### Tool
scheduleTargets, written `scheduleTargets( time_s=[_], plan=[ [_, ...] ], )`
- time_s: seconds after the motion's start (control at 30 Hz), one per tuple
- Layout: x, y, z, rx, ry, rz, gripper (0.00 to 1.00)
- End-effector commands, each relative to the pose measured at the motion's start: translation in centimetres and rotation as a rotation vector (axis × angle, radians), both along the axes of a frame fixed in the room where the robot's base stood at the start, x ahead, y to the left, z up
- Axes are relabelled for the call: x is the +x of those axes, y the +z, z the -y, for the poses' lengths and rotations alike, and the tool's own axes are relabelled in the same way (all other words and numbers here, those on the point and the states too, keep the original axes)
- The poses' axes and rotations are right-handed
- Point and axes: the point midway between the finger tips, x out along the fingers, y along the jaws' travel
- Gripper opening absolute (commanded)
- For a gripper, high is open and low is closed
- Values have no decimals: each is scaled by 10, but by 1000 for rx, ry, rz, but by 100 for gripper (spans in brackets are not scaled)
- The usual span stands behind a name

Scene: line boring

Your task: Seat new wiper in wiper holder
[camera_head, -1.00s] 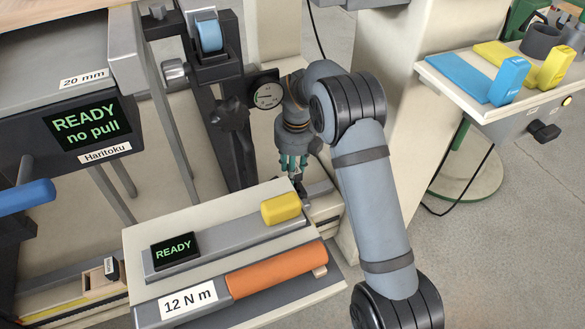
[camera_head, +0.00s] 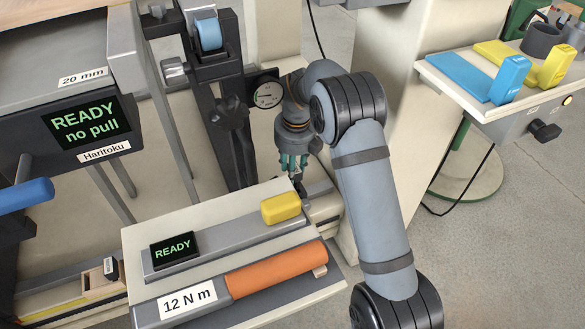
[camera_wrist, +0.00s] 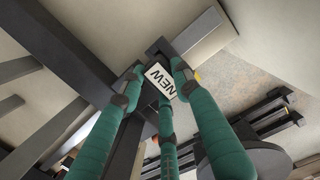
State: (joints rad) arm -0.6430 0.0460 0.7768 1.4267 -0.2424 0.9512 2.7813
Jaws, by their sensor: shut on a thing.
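In the wrist view, my gripper (camera_wrist: 152,82) has its green fingers closed around a small dark piece with a white label reading NEW (camera_wrist: 160,80), which I take as the new wiper. In the head view my gripper (camera_head: 294,165) points down behind the panel with the yellow block, and the wiper is too small or hidden to make out there. A dark grey bar (camera_wrist: 197,31) lies just beyond the held piece in the wrist view. I cannot tell whether it is the wiper holder, or whether the piece touches it.
A panel with a READY display (camera_head: 174,250), a yellow block (camera_head: 281,208) and an orange handle (camera_head: 276,270) stands in front of my gripper. A dial gauge (camera_head: 266,94) and dark post are close on its left. A side table (camera_head: 470,93) holds blue and yellow items.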

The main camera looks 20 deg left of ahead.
Motion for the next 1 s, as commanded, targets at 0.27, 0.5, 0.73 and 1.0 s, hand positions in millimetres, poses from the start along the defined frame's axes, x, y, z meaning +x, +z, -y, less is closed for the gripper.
scheduleTargets(
  time_s=[0.27,0.5,0.73,1.0],
  plan=[
    [0,-7,0,0,0,0,4],
    [0,-13,0,0,0,0,4],
    [0,-19,0,0,0,0,4],
    [0,-25,0,0,0,0,4]
  ],
)
